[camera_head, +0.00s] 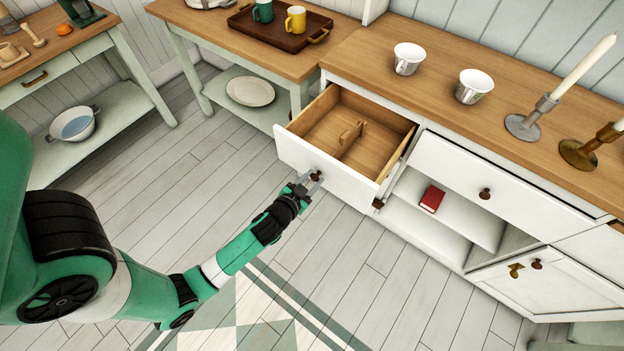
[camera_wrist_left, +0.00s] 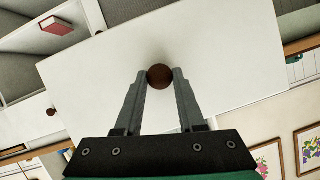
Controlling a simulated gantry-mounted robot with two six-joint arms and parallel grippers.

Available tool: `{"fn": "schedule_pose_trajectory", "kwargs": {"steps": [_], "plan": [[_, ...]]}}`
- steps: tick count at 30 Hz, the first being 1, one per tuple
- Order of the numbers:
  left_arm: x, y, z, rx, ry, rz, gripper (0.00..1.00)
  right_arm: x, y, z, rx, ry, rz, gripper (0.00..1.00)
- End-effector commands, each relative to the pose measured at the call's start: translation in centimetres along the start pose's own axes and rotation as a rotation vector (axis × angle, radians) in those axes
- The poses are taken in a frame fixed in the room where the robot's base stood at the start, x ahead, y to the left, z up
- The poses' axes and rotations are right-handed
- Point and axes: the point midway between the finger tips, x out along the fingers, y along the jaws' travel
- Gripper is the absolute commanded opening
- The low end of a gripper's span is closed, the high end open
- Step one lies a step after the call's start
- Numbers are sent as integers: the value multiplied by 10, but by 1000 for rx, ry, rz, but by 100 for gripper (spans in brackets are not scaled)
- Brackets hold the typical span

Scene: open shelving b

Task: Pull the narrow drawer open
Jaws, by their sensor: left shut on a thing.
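The narrow drawer (camera_head: 331,174) at the left end of the white cabinet is pulled well out. Its wooden inside shows, with a small wooden divider (camera_head: 350,133) in it. My left gripper (camera_head: 311,181) is at the front of this drawer, shut on its round brown knob (camera_head: 316,175). In the left wrist view the two fingers close on either side of the knob (camera_wrist_left: 160,77), in front of the white drawer face (camera_wrist_left: 225,60). My right gripper is not in view.
A red book (camera_head: 432,199) lies on the open shelf right of the drawer. Two white cups (camera_head: 408,58) and candlesticks (camera_head: 531,121) stand on the countertop. A wooden tray with mugs (camera_head: 279,27) is on the side table. The plank floor before the drawer is clear apart from my arm.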

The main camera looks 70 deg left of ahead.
Motion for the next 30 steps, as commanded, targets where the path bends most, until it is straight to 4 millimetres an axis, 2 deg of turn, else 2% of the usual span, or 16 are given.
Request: {"fn": "schedule_pose_trajectory", "kwargs": {"steps": [5, 6, 10, 19, 22, 26, 30], "plan": [[0, 0, 0, 0, 1, 0, 0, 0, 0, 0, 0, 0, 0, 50], [0, 0, 0, 0, 1, 0, 44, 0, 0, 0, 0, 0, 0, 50], [0, 0, 0, 0, 0, 0, 67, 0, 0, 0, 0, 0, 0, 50], [-1, 0, 0, 0, -1, 0, 69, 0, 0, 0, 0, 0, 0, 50], [-8, 0, 0, 0, -1, 1, 69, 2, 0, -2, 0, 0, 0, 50], [-31, 0, -1, 2, -1, 3, 69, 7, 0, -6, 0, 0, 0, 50], [-65, 0, -1, 3, -1, 5, 69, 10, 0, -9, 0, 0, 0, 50]]}}
